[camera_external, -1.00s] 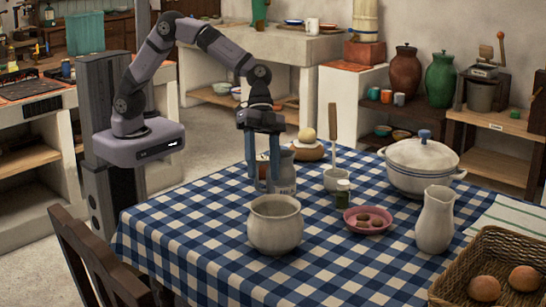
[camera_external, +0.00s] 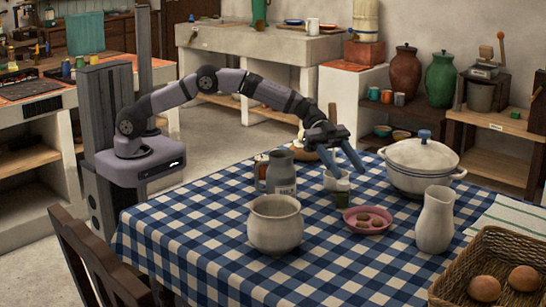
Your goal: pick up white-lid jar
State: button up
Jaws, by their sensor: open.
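Nothing shows between the fingers. The fingers are close to the jar's top; I cannot tell whether they touch it. Another small jar with a pale lid (camera_external: 262,171) stands left of the grey jug, partly hidden by it.
A pink plate (camera_external: 352,219) with brown items and a white pitcher (camera_external: 435,220) are nearer. The front middle of the cloth is clear.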

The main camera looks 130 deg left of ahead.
aim_at(346, 186)
jog(key=shift+f, duration=1.45)
jog(key=f, duration=0.1)
jog(key=w+f, duration=0.1)
jog(key=f+p, duration=0.1)
jog(key=shift+w+d+f, duration=0.1)
jog(key=shift+w+d, duration=0.05)
jog(key=shift+d, duration=0.15)
jog(key=shift+w+d+f, duration=0.3)
jog(key=shift+w, duration=0.3)
jog(key=shift+c, duration=0.3)
jog(key=c, duration=1.1)
jog(key=shift+r, duration=0.15)
notch_tip(346, 186, up, 10)
jog(key=shift+f+b, duration=0.1)
jog(key=shift+b, duration=0.35)
